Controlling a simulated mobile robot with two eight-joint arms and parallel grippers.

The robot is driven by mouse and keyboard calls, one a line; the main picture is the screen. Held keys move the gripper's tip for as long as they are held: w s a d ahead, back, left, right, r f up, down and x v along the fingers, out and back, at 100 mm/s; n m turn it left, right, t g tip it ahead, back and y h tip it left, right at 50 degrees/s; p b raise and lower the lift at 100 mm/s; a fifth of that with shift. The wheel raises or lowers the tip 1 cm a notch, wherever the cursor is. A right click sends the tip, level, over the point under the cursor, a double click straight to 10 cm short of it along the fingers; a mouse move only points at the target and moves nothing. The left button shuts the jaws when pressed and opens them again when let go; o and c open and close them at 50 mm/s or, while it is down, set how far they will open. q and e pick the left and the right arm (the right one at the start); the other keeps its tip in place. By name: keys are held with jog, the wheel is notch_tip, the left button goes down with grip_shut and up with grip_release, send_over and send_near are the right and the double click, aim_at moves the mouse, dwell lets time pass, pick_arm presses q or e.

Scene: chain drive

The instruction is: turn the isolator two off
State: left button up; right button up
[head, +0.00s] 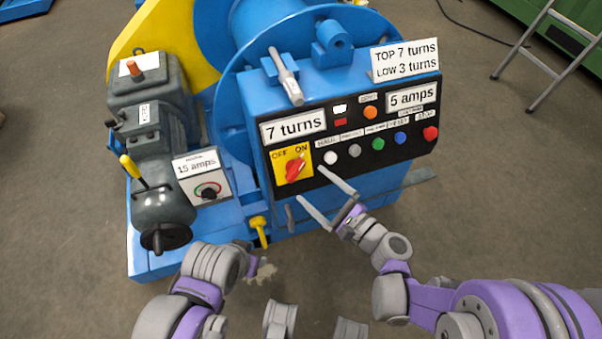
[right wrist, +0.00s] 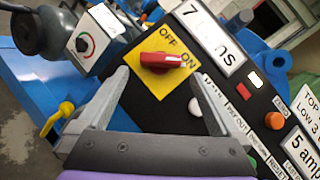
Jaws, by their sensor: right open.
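The isolator, a red rotary handle (head: 295,168) on a yellow OFF/ON plate, sits at the lower left of the black control panel on the blue winch. Its handle points toward ON, as it also does in the right wrist view (right wrist: 161,61). I can read no number two on it. My right gripper (head: 311,183) is open and empty in front of the panel, just below and right of the handle. In the right wrist view, its fingertips (right wrist: 158,75) stand either side of the handle, apart from it. My left arm shows at lower left; its fingers cannot be made out.
Several push buttons (head: 330,157) sit right of the isolator, near the right gripper. A second dial (head: 207,191) under a "15 amps" label is to the left. A yellow lever (head: 131,168) and yellow-handled valve (head: 259,228) stick out. A ladder (head: 560,50) stands at right.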

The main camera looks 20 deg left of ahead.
aim_at(299, 173)
jog(key=x, duration=0.5)
jog(key=shift+w+a, duration=0.2)
jog(key=shift+a, duration=0.1)
jog(key=c, duration=1.2)
